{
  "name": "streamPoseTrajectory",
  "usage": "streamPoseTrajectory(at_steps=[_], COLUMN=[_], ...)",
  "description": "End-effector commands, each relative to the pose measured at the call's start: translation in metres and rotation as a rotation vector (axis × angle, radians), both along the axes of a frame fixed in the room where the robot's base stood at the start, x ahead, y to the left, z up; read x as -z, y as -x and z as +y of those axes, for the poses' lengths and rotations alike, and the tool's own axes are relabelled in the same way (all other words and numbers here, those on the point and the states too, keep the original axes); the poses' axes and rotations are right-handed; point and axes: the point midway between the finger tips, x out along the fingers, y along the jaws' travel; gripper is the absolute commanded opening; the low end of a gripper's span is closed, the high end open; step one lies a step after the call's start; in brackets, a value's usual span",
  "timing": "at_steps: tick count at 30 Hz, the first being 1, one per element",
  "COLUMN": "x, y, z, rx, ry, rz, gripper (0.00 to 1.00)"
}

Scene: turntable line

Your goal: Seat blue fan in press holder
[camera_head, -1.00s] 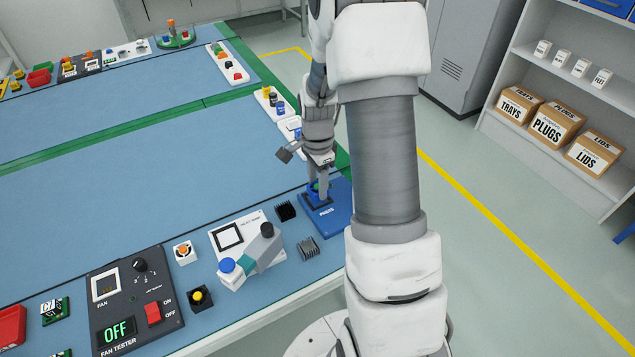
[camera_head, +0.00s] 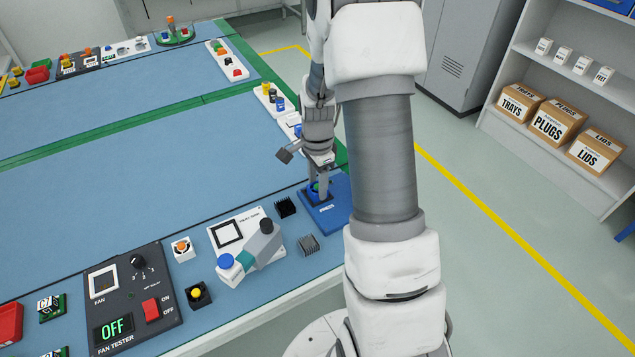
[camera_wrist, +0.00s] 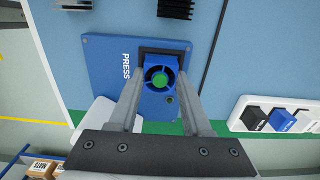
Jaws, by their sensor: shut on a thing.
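The blue fan (camera_wrist: 161,76) has a dark ring and a green hub. It sits between the fingertips of my gripper (camera_wrist: 159,88), which is shut on it. The fan is over the dark square holder (camera_wrist: 146,52) of the blue press plate (camera_wrist: 105,62); from this angle I cannot tell whether it is fully down in the holder. In the head view my gripper (camera_head: 318,190) points down at the blue press plate (camera_head: 338,207), and the fan is mostly hidden between the fingers.
A white station with a grey lever (camera_head: 262,246) and a fan tester (camera_head: 133,300) stand further left. A white tray (camera_wrist: 247,124) with black and blue parts is beside the plate in the wrist view.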

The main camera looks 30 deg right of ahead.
Motion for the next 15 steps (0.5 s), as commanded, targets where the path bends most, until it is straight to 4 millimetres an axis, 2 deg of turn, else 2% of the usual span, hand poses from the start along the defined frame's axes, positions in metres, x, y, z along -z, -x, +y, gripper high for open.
streamPoseTrajectory(at_steps=[3,4,9,15], x=[-0.0002,-0.0002,-0.0002,-0.0002], y=[0.0,0.0,0.0,0.0], z=[0.0,0.0,0.0,-0.0001], rx=[0.0,0.0,0.0,0.0], ry=[0.0,0.0,0.0,0.0], rz=[0.0,0.0,0.0,0.0], gripper=[0.0,0.54,0.84,0.84])
